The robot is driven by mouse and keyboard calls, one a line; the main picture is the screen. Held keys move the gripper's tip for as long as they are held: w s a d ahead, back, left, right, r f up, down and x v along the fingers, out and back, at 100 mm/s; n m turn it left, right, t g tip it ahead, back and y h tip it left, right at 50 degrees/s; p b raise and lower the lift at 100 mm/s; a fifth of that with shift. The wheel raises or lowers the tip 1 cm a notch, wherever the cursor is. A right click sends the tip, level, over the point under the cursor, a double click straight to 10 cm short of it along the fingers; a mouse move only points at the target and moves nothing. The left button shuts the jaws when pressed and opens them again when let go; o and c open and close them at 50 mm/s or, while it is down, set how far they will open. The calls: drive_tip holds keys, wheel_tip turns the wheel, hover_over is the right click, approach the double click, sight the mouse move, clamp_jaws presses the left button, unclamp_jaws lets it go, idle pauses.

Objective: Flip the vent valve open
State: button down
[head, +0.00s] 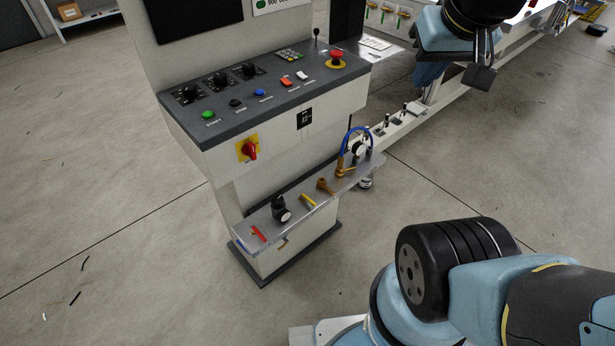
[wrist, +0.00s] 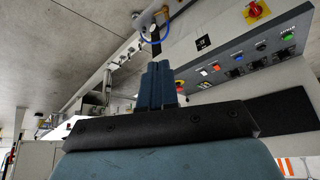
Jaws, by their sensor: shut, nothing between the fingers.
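A steel shelf (head: 294,209) on the front of the white console carries several fittings in the head view. A small red lever (head: 258,233) is at its left end and a yellow lever (head: 308,201) lies near the middle; I cannot tell which is the vent valve or read any label. My gripper (head: 427,78) is at the upper right, beyond and above the shelf's right end, well apart from the levers. In the wrist view its blue fingers (wrist: 158,70) are together and empty. The levers are not clearly visible in the wrist view.
A black regulator (head: 280,209), brass fitting (head: 325,186) and blue hose (head: 345,141) crowd the shelf. The button panel (head: 260,85) overhangs behind it, with a red rotary switch (head: 249,149) on its front. A long rail (head: 412,118) runs right. Floor before the shelf is clear.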

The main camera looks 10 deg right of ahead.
drive_tip(key=shift+a, duration=0.1)
drive_tip(key=w+a+f+n+g, duration=0.2)
drive_tip(key=w+a+f+n, duration=0.1)
drive_tip(key=w+f+n, duration=0.5)
drive_tip(key=w+a+f+n+g, duration=0.25)
drive_tip(key=w+f+n, duration=0.25)
drive_tip(key=w+f, duration=0.45)
drive_tip(key=a+f+n+g+y, duration=0.1)
drive_tip(key=a+f+n, duration=0.4)
drive_tip(key=f, duration=0.7)
drive_tip(key=a+f+n+g+y, duration=0.2)
drive_tip(key=a+f+n, duration=0.3)
drive_tip(key=f, duration=0.7)
drive_tip(key=shift+w+a+f+n, duration=0.15)
drive_tip(key=shift+w+n, duration=0.15)
drive_tip(key=shift+n, duration=0.7)
